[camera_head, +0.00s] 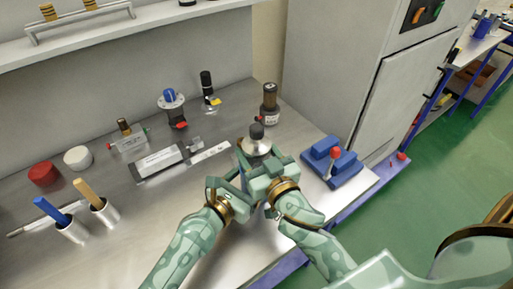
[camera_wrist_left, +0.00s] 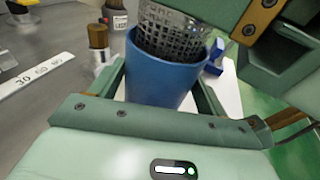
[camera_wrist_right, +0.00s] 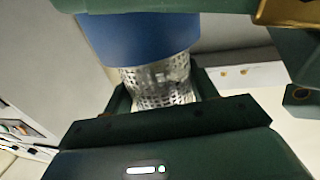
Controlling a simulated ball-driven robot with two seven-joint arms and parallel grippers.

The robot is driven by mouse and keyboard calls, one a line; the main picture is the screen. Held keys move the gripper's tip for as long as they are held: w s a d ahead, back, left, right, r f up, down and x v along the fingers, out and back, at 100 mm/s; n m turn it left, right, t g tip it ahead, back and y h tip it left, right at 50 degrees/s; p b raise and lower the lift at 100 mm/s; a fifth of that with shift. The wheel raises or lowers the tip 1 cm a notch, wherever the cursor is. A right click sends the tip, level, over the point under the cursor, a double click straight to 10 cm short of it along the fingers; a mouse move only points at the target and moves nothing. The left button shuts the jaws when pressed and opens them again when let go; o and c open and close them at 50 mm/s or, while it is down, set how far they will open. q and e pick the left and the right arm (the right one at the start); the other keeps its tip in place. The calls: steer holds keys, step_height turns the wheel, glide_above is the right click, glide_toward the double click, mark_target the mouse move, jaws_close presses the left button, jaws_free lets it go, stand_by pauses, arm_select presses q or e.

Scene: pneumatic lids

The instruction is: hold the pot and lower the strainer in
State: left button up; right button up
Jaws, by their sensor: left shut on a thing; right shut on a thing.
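The blue pot (camera_wrist_left: 165,85) is upright between the fingers of my left gripper (camera_wrist_left: 160,105), which is shut on it. The perforated metal strainer (camera_wrist_right: 160,85) is between the fingers of my right gripper (camera_wrist_right: 165,105), which is shut on it. In the left wrist view the strainer (camera_wrist_left: 175,35) is at the pot's mouth, its lower end overlapping the rim; how deep it sits I cannot tell. The pot (camera_wrist_right: 140,38) also shows against it in the right wrist view. In the head view my left gripper (camera_head: 232,190) and right gripper (camera_head: 265,175) are close together and hide both things.
A dark-knobbed metal part (camera_head: 257,147) stands just behind my grippers. A blue block with a red knob (camera_head: 330,165) is at the right bench edge. A ruler (camera_head: 212,152), a labelled dark cylinder (camera_head: 270,105) and cups with handled tools (camera_head: 103,212) stand around.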

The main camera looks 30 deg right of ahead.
steer(key=shift+f, duration=1.2)
steer(key=o, duration=1.2)
steer(key=shift+c, duration=0.2)
steer(key=shift+f, duration=0.1)
steer(key=s, duration=1.2)
